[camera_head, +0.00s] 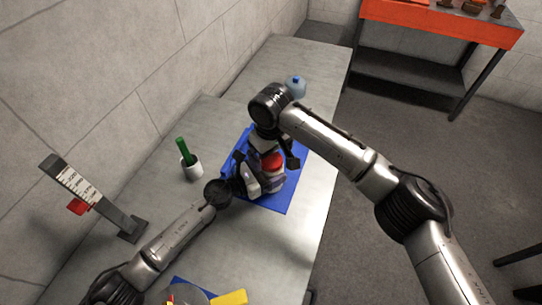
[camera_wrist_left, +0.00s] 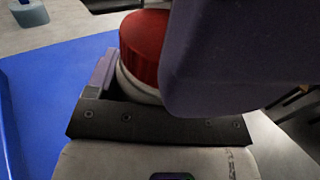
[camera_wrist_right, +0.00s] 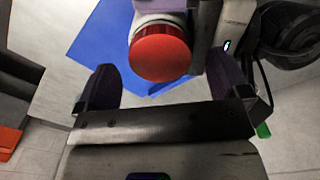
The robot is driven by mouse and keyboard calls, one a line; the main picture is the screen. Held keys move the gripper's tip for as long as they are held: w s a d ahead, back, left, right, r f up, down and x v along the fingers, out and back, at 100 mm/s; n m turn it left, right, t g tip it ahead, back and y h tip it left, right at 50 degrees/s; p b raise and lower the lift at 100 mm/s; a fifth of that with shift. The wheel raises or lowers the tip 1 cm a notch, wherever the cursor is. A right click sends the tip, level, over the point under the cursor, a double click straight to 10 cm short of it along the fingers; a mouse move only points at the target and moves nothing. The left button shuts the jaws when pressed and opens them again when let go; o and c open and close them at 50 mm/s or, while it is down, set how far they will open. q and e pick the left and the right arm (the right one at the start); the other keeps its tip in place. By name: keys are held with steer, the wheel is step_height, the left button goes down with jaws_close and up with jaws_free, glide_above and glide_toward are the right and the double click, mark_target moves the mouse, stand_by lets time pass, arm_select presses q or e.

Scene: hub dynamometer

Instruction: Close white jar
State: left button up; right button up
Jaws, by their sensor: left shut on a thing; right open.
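The white jar (camera_wrist_left: 133,84) with a red lid (camera_wrist_left: 142,45) is over the blue mat (camera_head: 284,203). The lid also shows red in the head view (camera_head: 272,161). It sits over the jar's mouth; how tightly, I cannot tell. My left gripper (camera_head: 257,181) is shut on the jar's body from the side, and its fingers hide much of it. My right gripper (camera_wrist_right: 165,68) is open, with its fingers apart on either side of the lid in the right wrist view. I see no contact between these fingers and the lid.
A white cup (camera_head: 191,170) with a green item stands left of the mat. A blue bottle (camera_head: 296,87) stands beyond the mat. A stand with a scale (camera_head: 88,190) is at the left. A yellow object (camera_head: 230,298) lies near the front. The table between is mostly clear.

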step_height(320, 180, up, 10)
stand_by(0.5)
steer(key=shift+r, duration=0.1)
arm_select(q)
steer(key=o, duration=1.7)
steer(key=v, duration=1.4)
steer(key=shift+f, duration=0.1)
arm_select(e)
steer(key=shift+r, duration=0.2)
arm_select(q)
steer(key=shift+w, duration=0.1)
